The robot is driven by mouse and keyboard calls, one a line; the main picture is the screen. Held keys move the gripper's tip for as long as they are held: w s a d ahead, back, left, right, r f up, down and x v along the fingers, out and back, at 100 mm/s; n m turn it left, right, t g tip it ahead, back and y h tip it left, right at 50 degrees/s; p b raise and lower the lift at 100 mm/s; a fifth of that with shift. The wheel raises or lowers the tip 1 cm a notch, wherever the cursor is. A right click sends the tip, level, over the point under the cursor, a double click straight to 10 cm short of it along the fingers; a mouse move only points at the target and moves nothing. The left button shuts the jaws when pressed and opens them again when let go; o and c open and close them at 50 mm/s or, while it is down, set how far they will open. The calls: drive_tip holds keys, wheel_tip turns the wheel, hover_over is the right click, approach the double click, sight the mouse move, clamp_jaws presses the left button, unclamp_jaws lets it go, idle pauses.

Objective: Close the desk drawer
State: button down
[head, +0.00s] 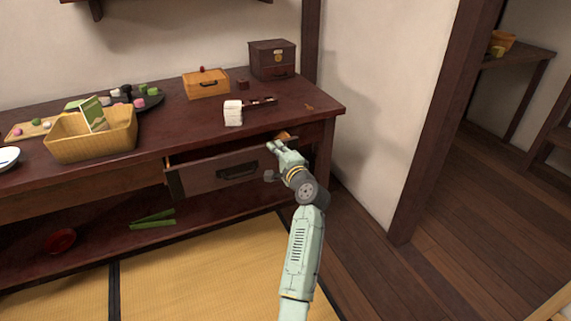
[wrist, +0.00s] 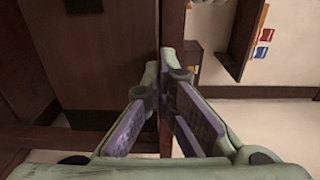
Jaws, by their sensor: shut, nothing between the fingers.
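The desk drawer (head: 222,171) is partly pulled out below the right part of the dark red desk (head: 180,122). Its front has a dark handle (head: 238,171), and a small orange item (head: 283,136) shows at its open right end. My gripper (head: 273,147) is at the right end of the drawer front, its fingers shut and empty. In the wrist view my gripper's fingertips (wrist: 165,62) meet close to a dark wooden edge, with a broad brown panel to their left. I cannot tell whether they touch the drawer.
On the desk stand a wicker basket (head: 92,137), a yellow box (head: 206,84), a dark chest (head: 272,60) and a white stack (head: 233,113). A red bowl (head: 60,241) and a green item (head: 152,219) lie on the lower shelf. Tatami (head: 200,270) is clear in front.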

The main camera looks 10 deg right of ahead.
drive_tip(key=shift+b+x, duration=0.5)
drive_tip(key=shift+x, duration=1.75)
drive_tip(key=shift+s, duration=0.1)
